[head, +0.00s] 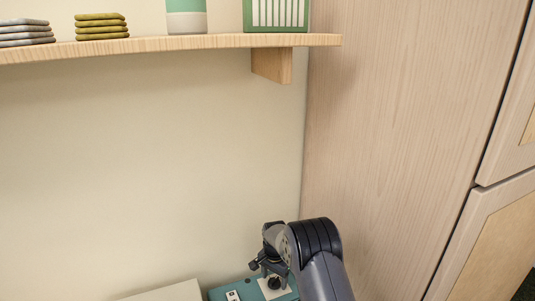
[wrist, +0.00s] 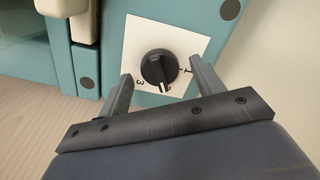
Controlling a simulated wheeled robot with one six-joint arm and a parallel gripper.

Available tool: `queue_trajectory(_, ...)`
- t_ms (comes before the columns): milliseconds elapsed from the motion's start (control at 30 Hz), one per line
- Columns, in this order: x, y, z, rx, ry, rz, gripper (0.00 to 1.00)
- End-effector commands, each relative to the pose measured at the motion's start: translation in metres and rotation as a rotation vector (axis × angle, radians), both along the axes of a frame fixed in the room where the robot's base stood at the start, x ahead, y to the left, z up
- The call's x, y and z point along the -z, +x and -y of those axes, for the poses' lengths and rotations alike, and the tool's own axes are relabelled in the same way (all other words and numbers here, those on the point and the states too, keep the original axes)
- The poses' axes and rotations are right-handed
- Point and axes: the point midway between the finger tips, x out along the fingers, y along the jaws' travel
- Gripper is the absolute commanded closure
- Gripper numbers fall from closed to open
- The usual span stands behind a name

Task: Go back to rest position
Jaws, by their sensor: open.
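My gripper (wrist: 160,70) is open, with one finger on each side of a black knob (wrist: 153,68) in the wrist view. I cannot tell whether the fingers touch the knob. The knob sits on a white square plate with numbers, on a teal appliance (wrist: 197,22). In the head view my gripper (head: 264,264) is at the bottom, over the teal appliance (head: 222,292), with the knob (head: 274,283) just below it. My arm hides part of the appliance.
A wooden shelf (head: 180,43) above holds folded cloths (head: 102,27), a green and white container (head: 187,18) and a green box (head: 275,14). A tall wooden cabinet (head: 390,120) stands close on the right. The wall between shelf and appliance is clear.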

Motion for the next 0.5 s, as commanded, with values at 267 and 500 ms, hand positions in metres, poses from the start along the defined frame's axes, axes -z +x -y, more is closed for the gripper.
queue_trajectory(267, -0.0009, -0.0001, 0.0000, -0.012, 0.000, 0.000, 0.36)
queue_trajectory(500, -0.0011, -0.0001, 0.0000, 0.013, -0.001, -0.001, 0.36)
